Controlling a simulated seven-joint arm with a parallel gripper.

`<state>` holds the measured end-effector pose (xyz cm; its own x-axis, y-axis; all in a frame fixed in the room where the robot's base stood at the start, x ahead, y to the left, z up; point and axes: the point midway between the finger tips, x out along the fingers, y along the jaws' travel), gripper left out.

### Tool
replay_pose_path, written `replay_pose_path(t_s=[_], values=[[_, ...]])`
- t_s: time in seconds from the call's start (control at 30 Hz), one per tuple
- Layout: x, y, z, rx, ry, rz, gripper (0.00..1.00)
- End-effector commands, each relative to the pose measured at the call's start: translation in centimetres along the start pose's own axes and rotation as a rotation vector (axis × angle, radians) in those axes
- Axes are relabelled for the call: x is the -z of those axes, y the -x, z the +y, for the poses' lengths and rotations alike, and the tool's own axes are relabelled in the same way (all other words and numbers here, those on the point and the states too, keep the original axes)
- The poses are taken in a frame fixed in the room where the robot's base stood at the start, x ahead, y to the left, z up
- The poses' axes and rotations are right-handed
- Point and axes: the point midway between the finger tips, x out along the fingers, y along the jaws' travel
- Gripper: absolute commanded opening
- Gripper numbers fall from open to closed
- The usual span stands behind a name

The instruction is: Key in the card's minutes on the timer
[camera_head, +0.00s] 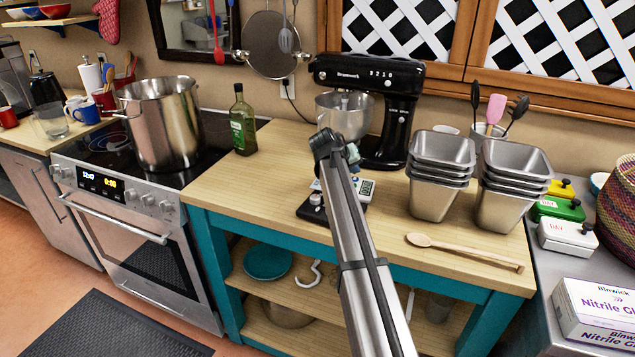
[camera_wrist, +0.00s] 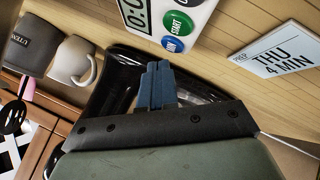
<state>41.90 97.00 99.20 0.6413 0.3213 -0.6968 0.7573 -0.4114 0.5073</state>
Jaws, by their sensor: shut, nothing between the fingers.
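The timer (camera_wrist: 185,8) is white and lies at the top of the wrist view, with a green START button and a blue button marked MIN. Its display is cut off by the frame edge and shows part of "0:0". The card (camera_wrist: 282,48) is white and reads "PREP THU 4 MIN". My gripper (camera_wrist: 157,72) is shut and empty, its blue fingertips just short of the blue button in the picture; I cannot tell whether they touch. In the head view my gripper (camera_head: 352,154) is over the counter, with the timer (camera_head: 367,187) partly behind my arm.
The black stand mixer (camera_head: 385,100) stands close behind my gripper. Stacked steel pans (camera_head: 437,190) and a wooden spoon (camera_head: 465,252) lie to the right. An oil bottle (camera_head: 243,125) stands to the left. The counter front (camera_head: 265,200) is mostly clear.

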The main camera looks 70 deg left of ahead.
Motion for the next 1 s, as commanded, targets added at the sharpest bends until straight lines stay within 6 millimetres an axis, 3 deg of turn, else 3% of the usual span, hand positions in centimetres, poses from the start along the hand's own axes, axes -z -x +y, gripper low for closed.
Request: replay_pose_path(t_s=[1.0], values=[[-0.53,-0.73,-0.48,0.0,0.0,0.0,0.0]])
